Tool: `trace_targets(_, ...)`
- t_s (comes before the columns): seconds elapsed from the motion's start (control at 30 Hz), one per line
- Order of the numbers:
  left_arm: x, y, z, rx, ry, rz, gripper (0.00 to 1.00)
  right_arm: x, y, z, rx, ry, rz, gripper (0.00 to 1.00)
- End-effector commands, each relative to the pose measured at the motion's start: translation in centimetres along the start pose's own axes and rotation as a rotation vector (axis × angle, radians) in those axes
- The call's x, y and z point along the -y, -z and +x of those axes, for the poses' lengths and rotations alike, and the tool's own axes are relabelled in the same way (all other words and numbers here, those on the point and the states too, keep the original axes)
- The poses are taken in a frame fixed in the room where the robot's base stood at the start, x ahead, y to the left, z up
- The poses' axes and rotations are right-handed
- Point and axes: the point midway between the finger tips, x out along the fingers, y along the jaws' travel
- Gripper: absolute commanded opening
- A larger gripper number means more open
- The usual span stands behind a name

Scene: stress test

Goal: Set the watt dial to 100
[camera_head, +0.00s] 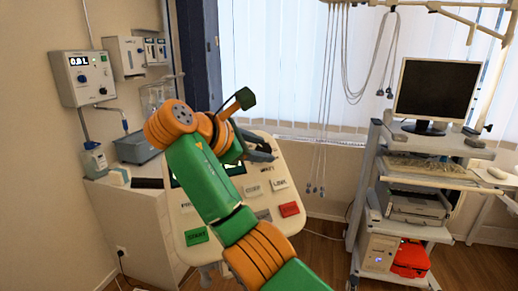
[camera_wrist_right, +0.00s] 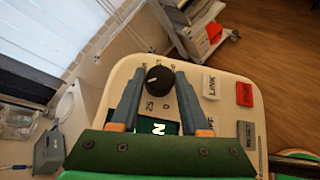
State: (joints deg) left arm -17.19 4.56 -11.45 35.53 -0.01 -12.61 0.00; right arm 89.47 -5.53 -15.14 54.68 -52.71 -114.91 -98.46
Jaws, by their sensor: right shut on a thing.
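The console (camera_head: 285,222) is a cream panel with a green START button (camera_head: 196,236), a red button (camera_head: 289,209) and other labelled keys. It also shows in the right wrist view (camera_wrist_right: 222,112). There the black round watt dial (camera_wrist_right: 160,79) has a pale pointer mark; the figures 25 and 0 are printed below it, and other markings are partly hidden. My right gripper (camera_wrist_right: 160,76) is shut on the dial, one finger on each side. In the head view my right gripper (camera_head: 262,148) is over the panel's far part, and my arm hides the dial. My left gripper is out of view.
A green display (camera_wrist_right: 158,128) is partly covered by my gripper. A monitor cart (camera_head: 408,225) stands at the right. A white cabinet (camera_head: 127,215) and wall-mounted units (camera_head: 85,75) are at the left. Cables (camera_head: 330,100) hang by the window.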

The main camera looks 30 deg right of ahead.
Motion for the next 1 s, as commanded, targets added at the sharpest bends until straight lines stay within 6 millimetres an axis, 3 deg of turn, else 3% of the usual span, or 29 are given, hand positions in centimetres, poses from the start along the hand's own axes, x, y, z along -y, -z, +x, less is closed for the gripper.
trace_targets(0.57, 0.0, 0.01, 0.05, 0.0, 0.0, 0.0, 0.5, 0.16, 0.22, 0.13, -0.007, 0.032, 0.014, 0.0)
trace_targets(0.6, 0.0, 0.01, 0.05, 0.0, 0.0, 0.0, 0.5, 0.16, 0.22, 0.13, -0.007, 0.032, 0.013, 0.51)
trace_targets(0.7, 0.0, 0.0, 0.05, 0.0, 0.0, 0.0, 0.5, 0.14, 0.19, 0.12, -0.006, 0.031, 0.014, 0.75)
trace_targets(1.0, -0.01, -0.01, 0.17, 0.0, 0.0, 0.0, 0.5, 0.05, 0.14, -0.17, -0.006, 0.027, 0.017, 0.75)
